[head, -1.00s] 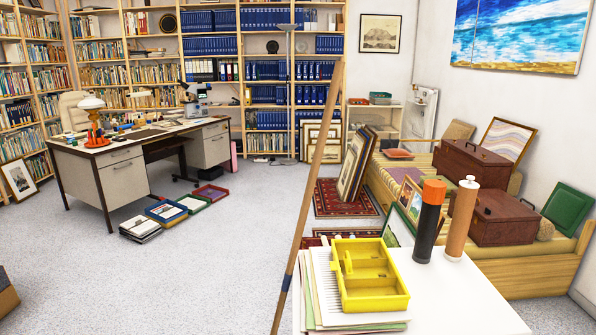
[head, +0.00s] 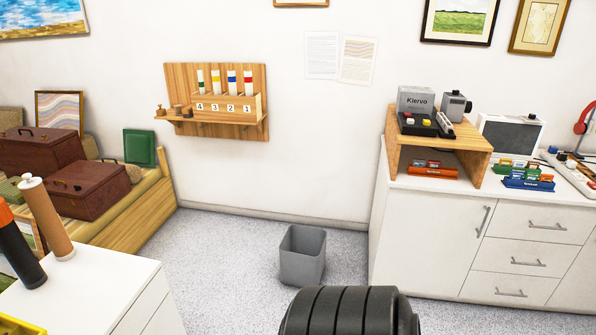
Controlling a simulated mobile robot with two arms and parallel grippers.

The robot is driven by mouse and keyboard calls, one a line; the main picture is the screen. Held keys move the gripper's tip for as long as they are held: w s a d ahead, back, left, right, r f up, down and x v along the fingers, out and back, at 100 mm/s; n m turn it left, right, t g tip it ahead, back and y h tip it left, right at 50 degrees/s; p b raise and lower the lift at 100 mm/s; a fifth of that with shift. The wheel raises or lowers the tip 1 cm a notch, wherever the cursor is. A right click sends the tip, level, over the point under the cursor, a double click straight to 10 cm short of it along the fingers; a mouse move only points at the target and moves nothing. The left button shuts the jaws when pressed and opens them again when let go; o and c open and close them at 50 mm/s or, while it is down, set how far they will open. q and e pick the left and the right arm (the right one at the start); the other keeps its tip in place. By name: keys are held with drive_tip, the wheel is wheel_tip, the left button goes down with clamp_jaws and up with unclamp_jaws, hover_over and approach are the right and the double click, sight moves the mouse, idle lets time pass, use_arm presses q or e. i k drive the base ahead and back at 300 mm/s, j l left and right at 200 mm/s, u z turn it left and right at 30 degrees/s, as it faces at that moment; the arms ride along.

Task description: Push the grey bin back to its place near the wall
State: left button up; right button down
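The grey bin (head: 302,257) stands upright and open-topped on the speckled grey floor, near the middle of the head view. A strip of bare floor shows between it and the white wall (head: 300,170) behind. Its inside looks empty from what shows. A black ribbed rounded part, which looks like my own, fills the bottom middle in front of the bin. Neither of my grippers is in view.
A white cabinet (head: 430,240) stands right of the bin. A white table (head: 90,290) is at the lower left, and a wooden bench (head: 150,210) with brown cases (head: 88,188) is behind it. Bare floor (head: 215,250) lies left of the bin. A wooden rack (head: 216,125) hangs on the wall.

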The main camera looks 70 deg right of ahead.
sight(303, 248)
drive_tip(key=z, duration=2.45)
drive_tip(key=i+l+u, duration=0.15)
drive_tip(key=i, duration=0.25)
